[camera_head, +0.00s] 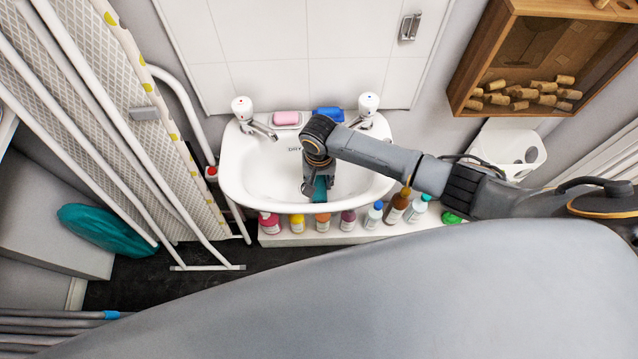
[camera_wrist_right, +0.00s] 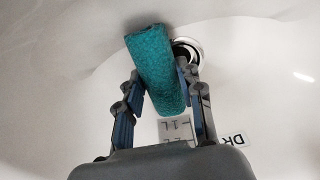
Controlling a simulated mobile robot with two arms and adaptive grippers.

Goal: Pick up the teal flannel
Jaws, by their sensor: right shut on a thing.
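The teal flannel (camera_wrist_right: 155,70) is a rolled, textured cloth in the right wrist view, set between the two fingers of my right gripper (camera_wrist_right: 160,105). The gripper is shut on it. In the head view my right gripper (camera_head: 312,185) points down into the white sink (camera_head: 240,170), and a bit of the teal flannel (camera_head: 320,188) shows beside the fingers. The drain (camera_wrist_right: 188,52) lies just behind the flannel in the wrist view. I cannot tell whether the flannel touches the basin. My left gripper is not in view.
Two taps (camera_head: 243,108) stand on the sink's back rim, with a pink soap (camera_head: 286,118) and a blue item (camera_head: 329,114) between them. Several bottles (camera_head: 347,220) line a ledge under the sink's front. A grey ironing board (camera_head: 330,300) fills the foreground. A wooden cork box (camera_head: 480,60) hangs right.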

